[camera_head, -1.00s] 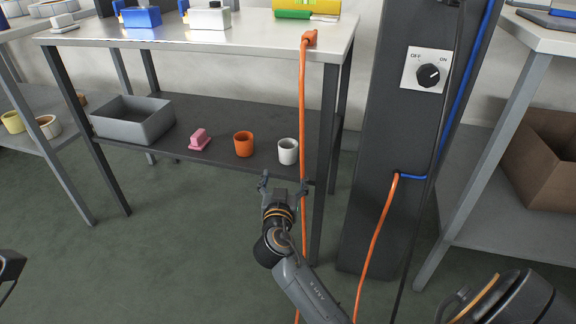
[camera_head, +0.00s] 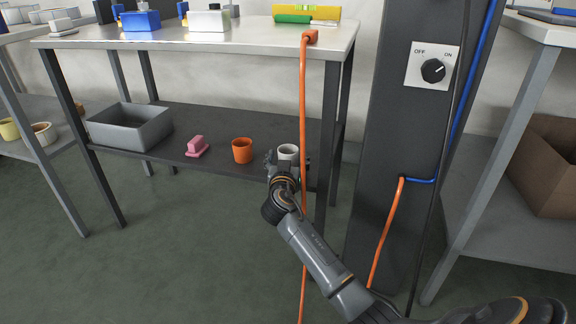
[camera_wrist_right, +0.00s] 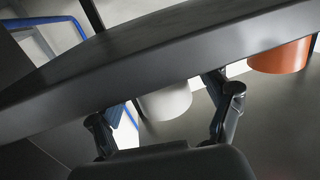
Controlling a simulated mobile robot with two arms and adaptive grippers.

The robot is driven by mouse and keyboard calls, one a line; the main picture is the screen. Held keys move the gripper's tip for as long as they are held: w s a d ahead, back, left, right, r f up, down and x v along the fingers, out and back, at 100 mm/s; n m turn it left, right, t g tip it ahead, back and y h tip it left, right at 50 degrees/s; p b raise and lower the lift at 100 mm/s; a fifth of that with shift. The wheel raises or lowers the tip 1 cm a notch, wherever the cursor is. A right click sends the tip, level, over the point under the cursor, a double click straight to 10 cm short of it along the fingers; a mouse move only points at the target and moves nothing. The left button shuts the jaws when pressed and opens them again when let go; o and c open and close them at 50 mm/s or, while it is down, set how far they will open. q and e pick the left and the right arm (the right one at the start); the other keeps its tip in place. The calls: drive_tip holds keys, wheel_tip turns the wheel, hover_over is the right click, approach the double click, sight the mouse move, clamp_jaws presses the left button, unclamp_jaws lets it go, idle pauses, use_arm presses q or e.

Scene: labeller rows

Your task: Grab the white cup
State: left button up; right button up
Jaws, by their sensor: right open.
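The white cup (camera_head: 288,149) stands on the dark lower shelf, near the right end of its front edge. My right gripper (camera_head: 287,163) is open at the front of the cup, with its fingers to either side and hiding the cup's lower part in the head view. In the right wrist view the white cup (camera_wrist_right: 166,102) shows between the two spread fingers, partly covered by a dark bar. I cannot tell whether the fingers touch it. My left gripper is not in view.
An orange cup (camera_head: 242,151), a pink object (camera_head: 197,147) and a grey bin (camera_head: 131,126) stand left of the white cup on the lower shelf (camera_head: 215,172). An orange cable (camera_head: 304,100) hangs just right of my gripper, near the table leg.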

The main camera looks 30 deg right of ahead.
drive_tip(key=shift+w+d, duration=0.1)
drive_tip(key=c, duration=1.2)
drive_tip(key=shift+o, duration=0.2)
drive_tip(key=shift+r, duration=0.15)
